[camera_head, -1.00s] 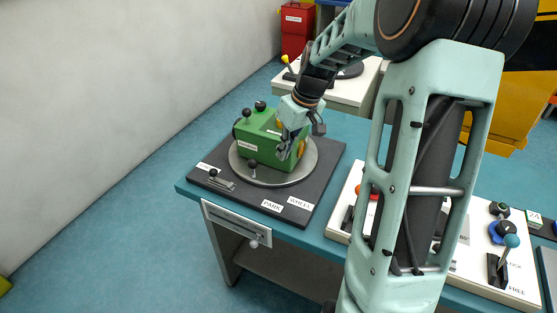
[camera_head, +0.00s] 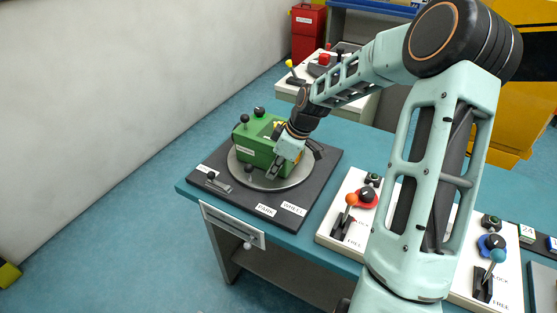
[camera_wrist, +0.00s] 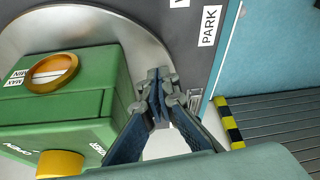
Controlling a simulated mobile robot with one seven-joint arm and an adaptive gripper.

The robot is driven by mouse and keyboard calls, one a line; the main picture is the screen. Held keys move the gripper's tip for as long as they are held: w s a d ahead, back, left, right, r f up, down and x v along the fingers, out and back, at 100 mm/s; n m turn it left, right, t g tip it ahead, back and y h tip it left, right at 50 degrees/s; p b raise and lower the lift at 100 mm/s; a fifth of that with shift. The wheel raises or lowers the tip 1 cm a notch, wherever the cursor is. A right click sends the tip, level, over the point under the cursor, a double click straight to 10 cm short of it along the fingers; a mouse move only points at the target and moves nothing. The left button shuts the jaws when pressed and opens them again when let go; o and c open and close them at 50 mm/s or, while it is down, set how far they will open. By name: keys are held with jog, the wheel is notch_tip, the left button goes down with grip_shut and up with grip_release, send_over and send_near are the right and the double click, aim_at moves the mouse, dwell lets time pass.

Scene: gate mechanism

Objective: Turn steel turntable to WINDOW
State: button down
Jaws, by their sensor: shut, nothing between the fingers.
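The steel turntable (camera_head: 238,171) is a round metal disc on a dark base plate, with a green box (camera_head: 258,150) on it. The disc also shows in the wrist view (camera_wrist: 50,22). My gripper (camera_head: 271,175) is low at the disc's front right, beside the green box. In the wrist view my fingers (camera_wrist: 158,92) meet, empty, over the disc's edge; contact cannot be told. PARK (camera_head: 266,210) and WHEEL (camera_head: 293,208) labels lie at the plate's front. A label at the left (camera_head: 207,171) is too small to read.
A small sliding latch (camera_head: 218,185) is on the plate's front left. A white panel with an orange-knobbed lever (camera_head: 351,199) stands at the right. My arm crosses the right side.

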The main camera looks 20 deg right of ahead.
aim_at(253, 181)
jog(key=shift+x, duration=1.1)
jog(key=shift+w+a+r+p, duration=0.1)
jog(key=shift+w+a+p, duration=0.1)
jog(key=shift+w+a, duration=0.25)
jog(key=shift+w+a+r+p, duration=0.15)
jog(key=shift+w+a, duration=0.1)
jog(key=shift+a, duration=0.3)
jog(key=shift+w+a+f, duration=0.1)
jog(key=shift+w+a, duration=0.35)
jog(key=shift+a, duration=0.15)
